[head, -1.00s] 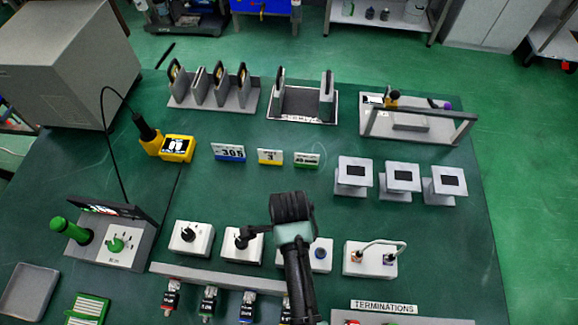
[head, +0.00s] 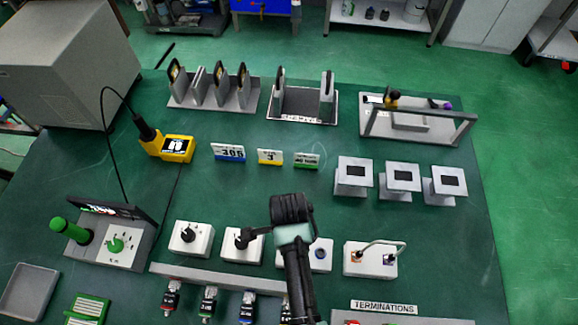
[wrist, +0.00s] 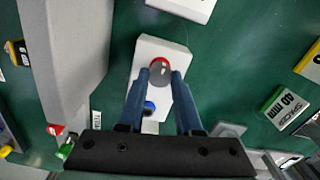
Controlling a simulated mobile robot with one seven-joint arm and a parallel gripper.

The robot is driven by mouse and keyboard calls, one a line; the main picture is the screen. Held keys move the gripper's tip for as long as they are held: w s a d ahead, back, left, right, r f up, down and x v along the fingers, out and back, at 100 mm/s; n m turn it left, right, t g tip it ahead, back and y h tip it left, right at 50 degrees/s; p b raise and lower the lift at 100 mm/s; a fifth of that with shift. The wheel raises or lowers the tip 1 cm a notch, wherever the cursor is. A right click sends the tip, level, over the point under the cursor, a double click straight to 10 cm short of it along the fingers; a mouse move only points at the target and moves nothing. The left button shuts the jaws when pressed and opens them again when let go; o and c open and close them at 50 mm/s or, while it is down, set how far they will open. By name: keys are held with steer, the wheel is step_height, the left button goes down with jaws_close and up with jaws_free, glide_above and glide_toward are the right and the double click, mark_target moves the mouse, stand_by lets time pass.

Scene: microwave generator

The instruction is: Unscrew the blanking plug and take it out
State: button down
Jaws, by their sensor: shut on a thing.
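The blanking plug (wrist: 159,68) is a grey cylinder with a red ring at its far side. It sits at one port of a white block (wrist: 147,52) in the wrist view. My gripper (wrist: 164,77) has its two blue-grey fingers on either side of the plug and is shut on it. A blue-ringed port (wrist: 149,107) lies on the same block, between the fingers. In the head view the block (head: 326,244) is partly covered by my arm, with its blue port (head: 319,254) showing. The plug and fingertips are hidden there. I cannot tell whether the plug is still threaded.
White knob boxes (head: 191,239) stand left of the block, and a box with a looped cable (head: 370,258) stands right. A grey rail (head: 215,278) with several connectors runs in front. Grey stands (head: 353,172) are behind at right. The green table is clear between these rows.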

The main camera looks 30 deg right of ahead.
steer(key=shift+n, duration=0.3)
steer(key=n+p, duration=0.2)
steer(key=shift+r+n, duration=0.1)
steer(key=shift+n, duration=0.3)
steer(key=n+p, duration=0.2)
steer(key=n, duration=0.2)
steer(key=shift+n, duration=0.3)
steer(key=n+p, duration=0.1)
steer(key=n, duration=0.3)
steer(key=n+p, duration=0.1)
steer(key=n, duration=1)
steer(key=shift+p, duration=0.4)
steer(key=n, duration=0.6)
steer(key=shift+n+p, duration=0.3)
steer(key=shift+n, duration=0.1)
